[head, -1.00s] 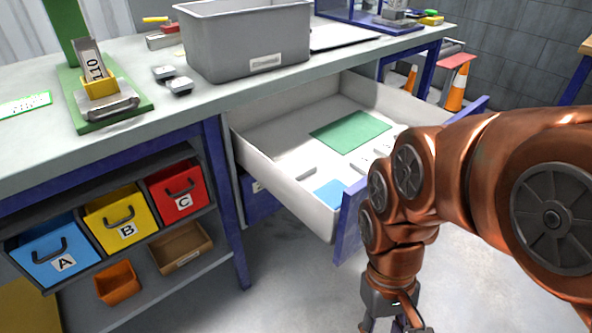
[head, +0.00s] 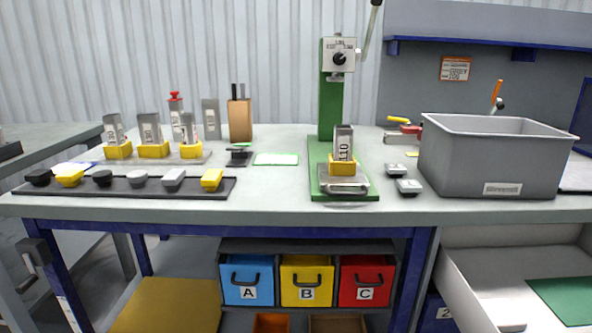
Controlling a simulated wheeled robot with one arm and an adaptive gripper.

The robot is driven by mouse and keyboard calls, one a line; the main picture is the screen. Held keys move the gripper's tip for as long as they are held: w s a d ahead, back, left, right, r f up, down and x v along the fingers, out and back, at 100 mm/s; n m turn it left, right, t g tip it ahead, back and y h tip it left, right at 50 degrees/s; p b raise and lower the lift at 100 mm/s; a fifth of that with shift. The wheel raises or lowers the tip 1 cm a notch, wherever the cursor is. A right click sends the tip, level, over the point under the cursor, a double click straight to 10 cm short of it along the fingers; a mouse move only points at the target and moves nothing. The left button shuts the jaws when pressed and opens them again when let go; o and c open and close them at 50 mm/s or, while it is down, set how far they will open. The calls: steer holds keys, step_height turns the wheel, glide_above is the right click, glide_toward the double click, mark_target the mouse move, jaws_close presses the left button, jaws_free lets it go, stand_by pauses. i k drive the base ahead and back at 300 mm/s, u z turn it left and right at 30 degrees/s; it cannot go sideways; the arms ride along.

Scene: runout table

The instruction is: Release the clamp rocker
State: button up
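A green press (head: 330,110) stands on the bench right of the middle, with a dial head and a lever at its top. On its base, a grey block marked 110 (head: 344,142) sits upright in a yellow holder (head: 341,166). A silver bar-like part (head: 344,186) lies across the front of the base, before the holder. It looks like the clamp rocker, but I cannot tell whether it is pressed or raised. My gripper is not in view.
A large grey bin (head: 495,160) stands right of the press, with two small grey-topped pieces (head: 404,177) between. A dark rail (head: 130,187) with several coloured caps lies front left. An open drawer (head: 470,290) juts out at lower right. Bins A, B and C sit below.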

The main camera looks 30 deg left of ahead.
mark_target(240, 148)
steer(key=k, duration=0.5)
steer(key=u, duration=1.5)
steer(key=i, duration=0.45)
